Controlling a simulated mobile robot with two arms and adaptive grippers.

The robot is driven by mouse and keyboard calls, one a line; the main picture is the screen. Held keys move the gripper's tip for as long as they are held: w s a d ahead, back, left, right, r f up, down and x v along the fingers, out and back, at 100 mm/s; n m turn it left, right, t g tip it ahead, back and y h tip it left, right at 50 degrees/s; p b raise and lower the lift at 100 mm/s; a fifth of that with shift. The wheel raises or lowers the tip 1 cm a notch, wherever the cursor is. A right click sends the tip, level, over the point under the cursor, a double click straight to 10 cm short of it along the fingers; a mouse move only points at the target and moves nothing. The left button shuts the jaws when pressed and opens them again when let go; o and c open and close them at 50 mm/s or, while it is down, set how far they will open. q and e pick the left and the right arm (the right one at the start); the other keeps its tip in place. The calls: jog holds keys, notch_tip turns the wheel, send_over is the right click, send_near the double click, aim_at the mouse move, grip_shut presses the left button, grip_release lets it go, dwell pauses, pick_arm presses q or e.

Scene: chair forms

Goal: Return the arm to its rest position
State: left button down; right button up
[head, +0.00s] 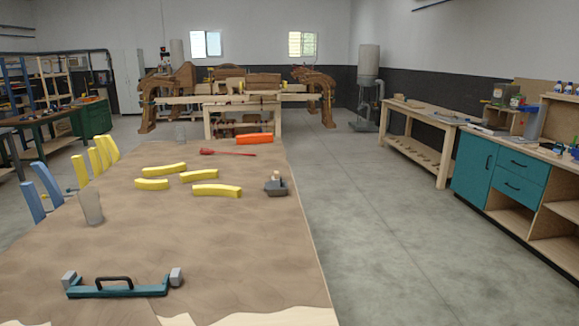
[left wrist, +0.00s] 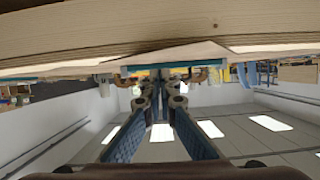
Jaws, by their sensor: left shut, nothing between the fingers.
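My left gripper (left wrist: 160,92) shows in the left wrist view, its two blue-padded fingers converging at the tips with nothing between them. The picture there looks upside down, with the ceiling lights at the bottom and a wooden edge (left wrist: 150,35) across the top, close to the fingertips. Neither of my arms shows in the head view, and my right gripper is in no view.
Open floor (head: 390,240) lies to the right.

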pick_arm(q)
jog(key=s+d+f+m+g+h, duration=0.1)
jog(key=s+d+f+g, duration=0.35)
jog(key=s+d, duration=0.35)
jog(key=s+d+f+m+g, duration=0.1)
jog(key=s+d+f+g, duration=0.2)
jog(key=s+d+f, duration=0.55)
jog(key=s+d+r+m+g, duration=0.1)
jog(key=s+d+r+g, duration=0.3)
jog(key=d, duration=0.5)
notch_tip(320, 180, down, 26)
jog(key=s+f, duration=0.1)
jog(key=s, duration=0.2)
jog(key=s+a+f+g+b, duration=0.1)
jog(key=s+a+f, duration=0.2)
jog(key=s+f, duration=1.4)
jog(key=shift+a, duration=0.15)
jog(key=shift+g, duration=0.25)
